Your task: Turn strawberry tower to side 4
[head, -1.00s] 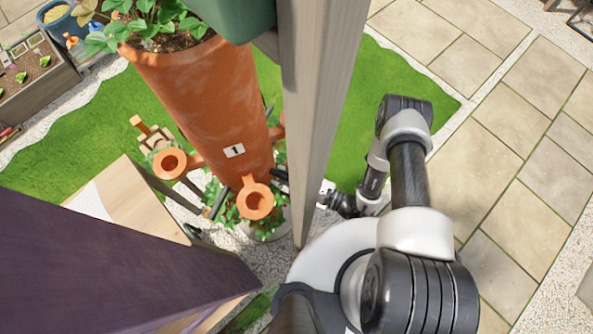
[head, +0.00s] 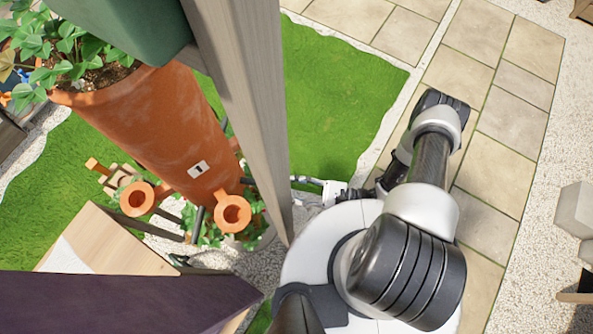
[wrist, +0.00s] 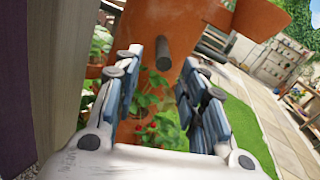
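The strawberry tower (head: 160,130) is a tall terracotta cylinder on the left of the head view, with cup-shaped pockets low on its sides. A white plate with the number 1 (head: 197,170) faces my camera. In the wrist view the tower (wrist: 172,25) fills the upper middle, and a short dark peg (wrist: 163,54) sticks out of it towards my gripper. My gripper (wrist: 155,65) is open, its fingers on either side of the peg in the picture. I cannot tell whether they touch it.
A wooden post (head: 240,90) stands between my arm and the tower. A green planter (head: 125,25) hangs at top left. A dark purple panel (head: 110,303) fills the lower left. Grass (head: 335,95) and paving (head: 510,120) lie open behind.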

